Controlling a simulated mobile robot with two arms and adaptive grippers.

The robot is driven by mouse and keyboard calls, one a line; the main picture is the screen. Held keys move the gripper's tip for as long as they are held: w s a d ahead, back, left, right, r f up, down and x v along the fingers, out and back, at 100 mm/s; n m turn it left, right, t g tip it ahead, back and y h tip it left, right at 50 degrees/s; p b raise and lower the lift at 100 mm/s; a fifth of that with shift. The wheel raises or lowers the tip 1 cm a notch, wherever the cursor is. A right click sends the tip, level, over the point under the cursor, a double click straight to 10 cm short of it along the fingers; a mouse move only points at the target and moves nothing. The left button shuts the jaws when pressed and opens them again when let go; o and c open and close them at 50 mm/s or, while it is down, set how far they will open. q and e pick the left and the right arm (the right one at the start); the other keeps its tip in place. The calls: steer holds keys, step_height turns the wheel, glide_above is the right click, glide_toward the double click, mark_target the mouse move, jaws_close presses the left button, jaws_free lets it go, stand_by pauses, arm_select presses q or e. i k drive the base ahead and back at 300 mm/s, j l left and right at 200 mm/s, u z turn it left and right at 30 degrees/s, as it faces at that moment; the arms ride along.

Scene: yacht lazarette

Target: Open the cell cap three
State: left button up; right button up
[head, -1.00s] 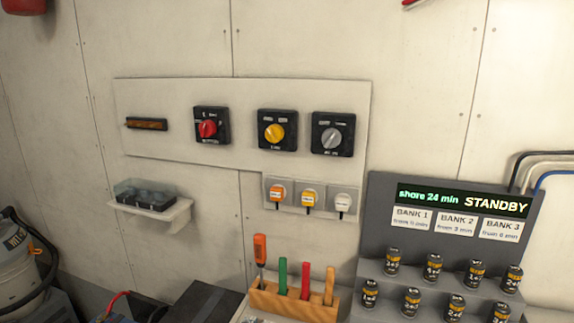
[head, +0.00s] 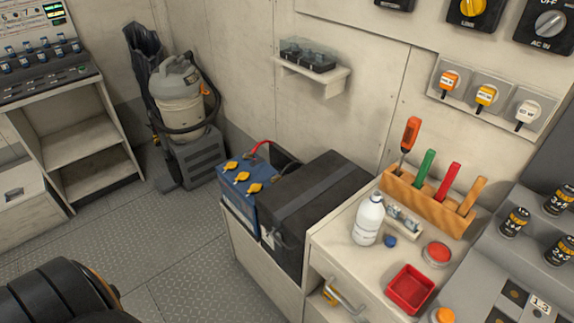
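A blue battery (head: 232,200) sits near the middle, left of a black box (head: 315,205). Three yellow caps show on its top: a far one (head: 231,165), a middle one (head: 242,177) and a near one (head: 254,188). They look seated on the battery; no numbers on them can be read. A red cable rises at the battery's back. Neither of my grippers is in view.
A bench (head: 340,245) to the right holds a white bottle (head: 369,220), a red tray (head: 410,289) and a wooden tool rack (head: 431,205). A vacuum (head: 180,97) stands behind the battery. Open floor (head: 175,235) lies at front left.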

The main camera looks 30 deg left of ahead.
mark_target(255, 188)
steer(key=u, duration=1.25)
